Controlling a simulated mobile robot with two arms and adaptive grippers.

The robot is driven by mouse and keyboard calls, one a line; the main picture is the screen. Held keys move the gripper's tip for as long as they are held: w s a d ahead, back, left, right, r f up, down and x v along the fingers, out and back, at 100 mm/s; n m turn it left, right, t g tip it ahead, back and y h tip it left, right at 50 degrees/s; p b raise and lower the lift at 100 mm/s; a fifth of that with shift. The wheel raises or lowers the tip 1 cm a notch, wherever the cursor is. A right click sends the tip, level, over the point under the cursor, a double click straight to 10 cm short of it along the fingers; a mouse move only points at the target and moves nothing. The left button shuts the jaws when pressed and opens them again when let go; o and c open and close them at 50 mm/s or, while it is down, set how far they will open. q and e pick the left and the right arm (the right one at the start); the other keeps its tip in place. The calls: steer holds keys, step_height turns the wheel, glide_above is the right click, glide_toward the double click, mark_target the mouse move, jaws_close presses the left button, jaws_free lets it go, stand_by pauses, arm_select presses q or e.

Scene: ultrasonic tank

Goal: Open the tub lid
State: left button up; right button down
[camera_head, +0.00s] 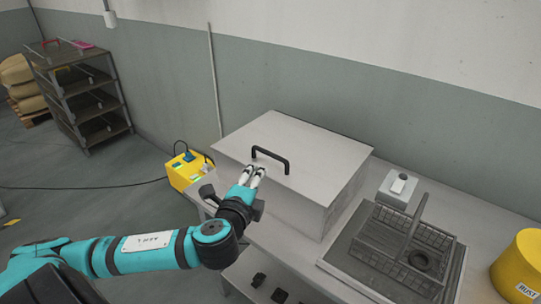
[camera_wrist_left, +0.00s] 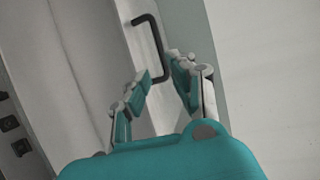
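The tub (camera_head: 330,205) is a grey metal box on the bench. Its flat lid (camera_head: 310,140) lies closed on top. A black bar handle (camera_head: 272,156) stands up near the lid's front edge; in the left wrist view the handle (camera_wrist_left: 151,28) reaches down toward the fingertips. My left gripper (camera_head: 253,173) is just in front and left of the handle, with its fingers pointing at it. In the left wrist view the gripper (camera_wrist_left: 164,72) is open, with the handle's near end seen between the fingertips. I cannot tell whether they touch. My right gripper is out of view.
A yellow box (camera_head: 187,172) with a cable stands left of the tub. Right of it are a dark basket (camera_head: 385,240), a small grey container (camera_head: 400,188) and a yellow bin (camera_head: 520,270). A wall is behind. A shelf rack (camera_head: 85,95) stands far left.

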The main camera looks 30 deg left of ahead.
mark_target(270, 156)
arm_select(q)
steer(key=p+x, duration=0.1)
steer(key=x, duration=1.2)
steer(key=shift+w+f, duration=0.15)
steer(key=shift+w, duration=0.05)
steer(key=shift+c, duration=0.4)
jaws_close()
